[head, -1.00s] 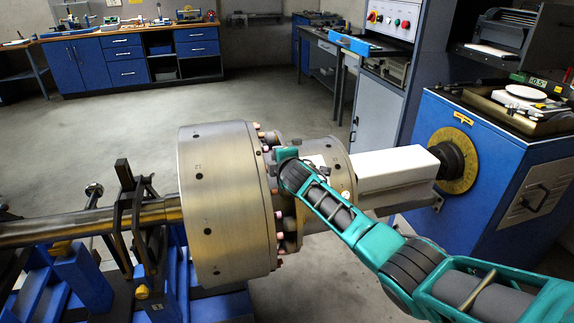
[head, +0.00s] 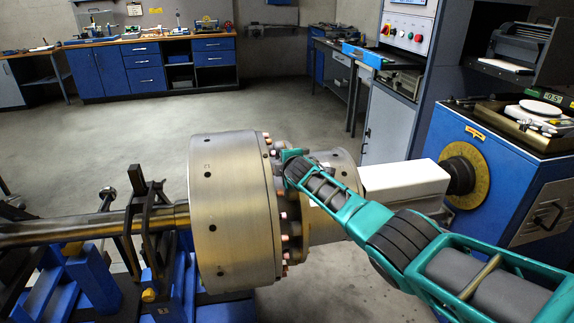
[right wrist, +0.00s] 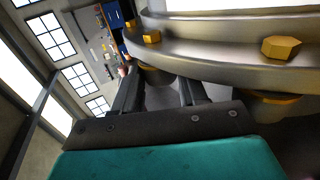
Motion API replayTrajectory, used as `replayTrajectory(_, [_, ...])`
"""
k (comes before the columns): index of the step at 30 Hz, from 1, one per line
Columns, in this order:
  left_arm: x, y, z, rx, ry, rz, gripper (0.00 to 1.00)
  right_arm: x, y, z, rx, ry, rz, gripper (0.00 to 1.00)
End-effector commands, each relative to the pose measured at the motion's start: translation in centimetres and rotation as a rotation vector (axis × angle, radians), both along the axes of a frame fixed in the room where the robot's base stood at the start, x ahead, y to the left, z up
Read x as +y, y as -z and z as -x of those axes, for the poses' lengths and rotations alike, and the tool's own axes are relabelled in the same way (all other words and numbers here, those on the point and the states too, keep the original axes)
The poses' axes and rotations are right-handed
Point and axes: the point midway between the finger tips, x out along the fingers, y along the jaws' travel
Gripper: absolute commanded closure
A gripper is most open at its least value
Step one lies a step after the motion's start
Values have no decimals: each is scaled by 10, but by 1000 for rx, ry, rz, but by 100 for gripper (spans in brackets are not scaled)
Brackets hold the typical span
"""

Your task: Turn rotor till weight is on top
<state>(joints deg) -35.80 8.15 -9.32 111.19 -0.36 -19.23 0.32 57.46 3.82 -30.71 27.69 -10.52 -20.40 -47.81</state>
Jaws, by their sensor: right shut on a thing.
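The rotor's wide steel drum (head: 232,220) lies on a horizontal shaft (head: 95,226). A ring of copper-coloured bolts (head: 284,215) shows along its flange, with a narrower steel drum (head: 345,172) to the right. My right gripper (head: 281,160) is at the upper part of this flange. In the right wrist view its dark fingers (right wrist: 160,92) straddle a bolt body (right wrist: 152,76) below the flange rim, shut on it. Yellow hex bolt heads (right wrist: 281,47) sit on the flange there. I cannot pick out the weight. My left gripper is out of view.
A black bearing stand (head: 150,225) on blue supports carries the shaft at left. A white box-like coupling cover (head: 405,187) leads to the blue drive cabinet (head: 490,190). A control cabinet (head: 390,120) stands behind. The floor behind the rotor is clear.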

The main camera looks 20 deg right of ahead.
Motion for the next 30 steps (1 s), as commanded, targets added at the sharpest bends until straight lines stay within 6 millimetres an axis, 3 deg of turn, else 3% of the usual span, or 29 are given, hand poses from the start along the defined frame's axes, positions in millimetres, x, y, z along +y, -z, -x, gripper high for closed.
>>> replayTrajectory(1, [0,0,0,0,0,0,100,1,-11,-4,-19,-5,-1,100])
replayTrajectory(5, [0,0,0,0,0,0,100,1,-11,-4,-20,-5,-1,100])
replayTrajectory(6, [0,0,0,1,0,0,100,1,-11,-4,-20,-5,-1,57])
replayTrajectory(13, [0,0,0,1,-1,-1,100,1,-10,-3,-17,-5,-1,35])
replayTrajectory(30, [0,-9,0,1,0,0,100,0,-10,9,-8,-1,-1,33])
